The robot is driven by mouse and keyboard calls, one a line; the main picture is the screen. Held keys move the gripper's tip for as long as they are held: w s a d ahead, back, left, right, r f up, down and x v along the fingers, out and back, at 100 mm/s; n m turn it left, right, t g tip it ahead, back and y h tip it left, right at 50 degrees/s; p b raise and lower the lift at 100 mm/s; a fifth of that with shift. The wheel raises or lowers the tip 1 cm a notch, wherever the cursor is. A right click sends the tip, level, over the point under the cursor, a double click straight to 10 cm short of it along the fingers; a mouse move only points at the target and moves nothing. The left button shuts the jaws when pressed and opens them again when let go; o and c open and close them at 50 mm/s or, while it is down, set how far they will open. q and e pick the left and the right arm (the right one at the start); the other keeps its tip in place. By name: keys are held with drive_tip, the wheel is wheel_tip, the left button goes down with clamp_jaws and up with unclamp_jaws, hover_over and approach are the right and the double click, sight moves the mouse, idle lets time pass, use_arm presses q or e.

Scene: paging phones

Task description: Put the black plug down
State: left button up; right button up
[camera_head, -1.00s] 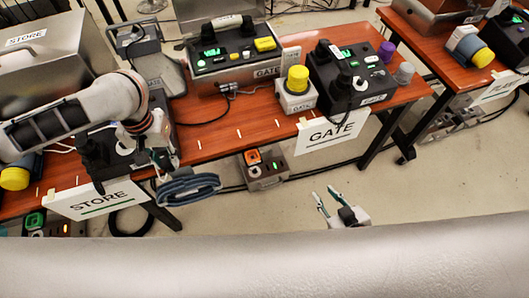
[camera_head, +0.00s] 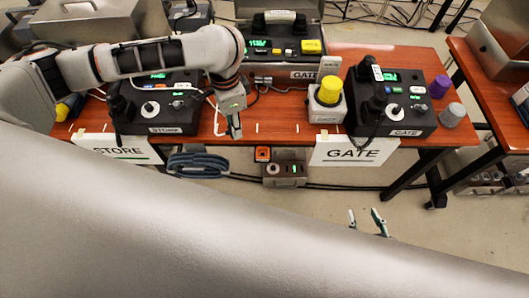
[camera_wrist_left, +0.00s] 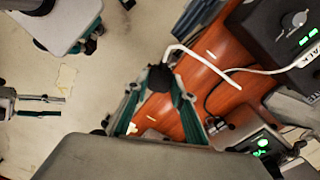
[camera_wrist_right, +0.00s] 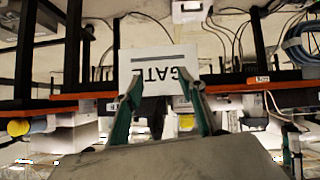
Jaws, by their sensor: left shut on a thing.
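The black plug (camera_wrist_left: 158,77) sits between the fingertips of my left gripper (camera_wrist_left: 157,85) in the left wrist view, with a white cable running from it. In the head view my left gripper (camera_head: 235,128) points down over the front part of the wooden table (camera_head: 280,128), between the STORE and GATE signs. The plug is too small to make out there, and I cannot tell whether it touches the table. My right gripper (camera_head: 367,222) is open and empty in front of the table; its spread fingers also show in the right wrist view (camera_wrist_right: 160,100).
The STORE phone unit (camera_head: 165,100) stands left of my left gripper. A yellow-topped beacon (camera_head: 327,97) and the GATE phone unit (camera_head: 400,100) stand to the right. A GATE sign (camera_head: 352,151) hangs at the front edge. Bare tabletop lies between them.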

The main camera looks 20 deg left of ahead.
use_arm(q)
drive_tip(key=w+d+r+m+p, duration=0.1)
drive_tip(key=w+d+r+m, duration=0.15)
drive_tip(key=m, duration=0.85)
drive_tip(key=w+d+r+m+p, duration=0.1)
drive_tip(key=d+r+m, duration=0.3)
drive_tip(key=m, duration=0.8)
drive_tip(key=shift+w+d+f+b, duration=0.1)
drive_tip(key=shift+f+b, duration=0.75)
drive_tip(key=shift+f, duration=4.15)
drive_tip(key=shift+w+d+f+b, duration=0.1)
drive_tip(key=shift+f+b, duration=0.75)
drive_tip(key=shift+f, duration=4.15)
use_arm(e)
drive_tip(key=shift+a+f, duration=0.3)
drive_tip(key=shift+a, duration=0.1)
use_arm(q)
drive_tip(key=shift+f, duration=0.3)
drive_tip(key=o, duration=1.1)
use_arm(e)
drive_tip(key=shift+w+r, duration=0.1)
use_arm(q)
drive_tip(key=shift+r, duration=0.1)
use_arm(e)
drive_tip(key=shift+r, duration=0.1)
